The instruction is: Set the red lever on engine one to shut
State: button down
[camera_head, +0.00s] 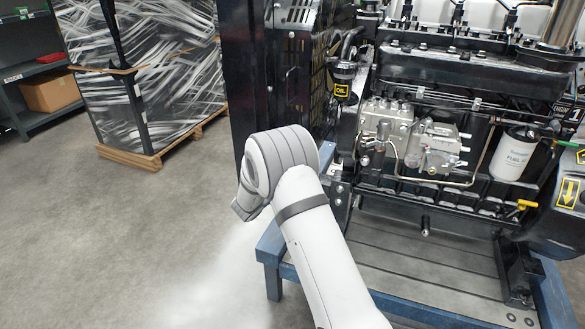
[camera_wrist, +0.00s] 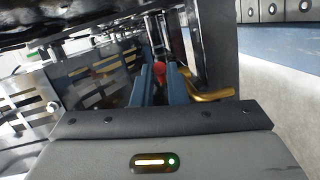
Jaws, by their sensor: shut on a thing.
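The red lever (camera_wrist: 160,69) shows in the wrist view as a small red end between the two blue-grey fingers of my gripper (camera_wrist: 161,75). The fingers are shut on it. The rest of the lever is hidden or too small to tell, so its setting cannot be read. My white arm reaches up to the engine's left end there. My gripper and the red lever do not show in the head view.
A yellow bent part (camera_wrist: 212,95) lies close right of my fingers. A slotted metal panel (camera_wrist: 92,78) is on the left. In the head view, a wrapped pallet load (camera_head: 165,75) and a shelf with a cardboard box (camera_head: 50,92) stand left, with open floor before them.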

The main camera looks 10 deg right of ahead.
jog(key=shift+a, duration=0.1)
dwell(0.3)
jog(key=c, duration=1.5)
grip_release()
jog(key=shift+o, duration=0.2)
jog(key=shift+f, duration=0.1)
jog(key=shift+f, duration=0.1)
